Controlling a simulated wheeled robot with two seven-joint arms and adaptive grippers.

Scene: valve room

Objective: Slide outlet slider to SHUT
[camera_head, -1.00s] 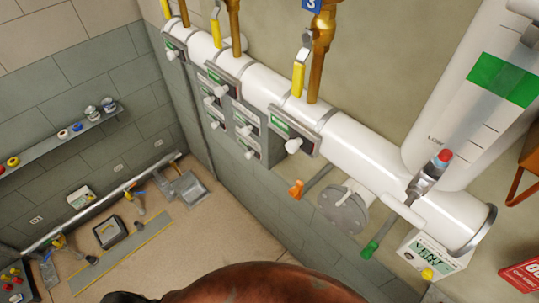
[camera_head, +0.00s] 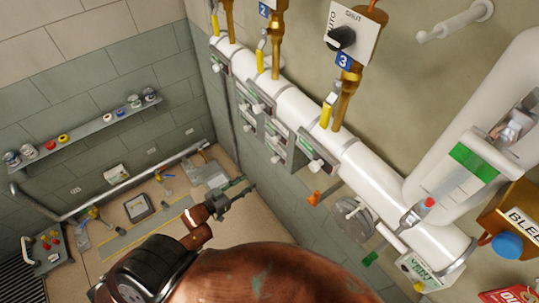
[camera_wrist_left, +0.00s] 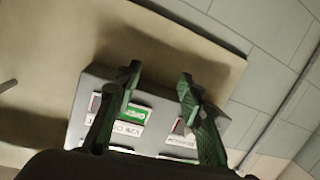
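Several grey slider panels with white knobs and small green-marked plates hang along the white pipe in the head view. The nearest slider panel (camera_head: 316,160) is at the right of the row; others include a middle slider panel (camera_head: 275,138) and a far slider panel (camera_head: 221,62). I cannot read which is the outlet. My left gripper (camera_head: 243,188) is left of and below the panels. In the left wrist view its green fingers (camera_wrist_left: 160,100) are apart and empty, in front of a grey box (camera_wrist_left: 98,85) with green and red-and-white labels. My right gripper is not in view.
The white pipe (camera_head: 365,170) runs diagonally, with yellow-handled brass valves above it. A round grey flange (camera_head: 352,218), an orange handle (camera_head: 313,198) and a green handle (camera_head: 370,259) hang below. A shelf (camera_head: 85,133) is on the left wall.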

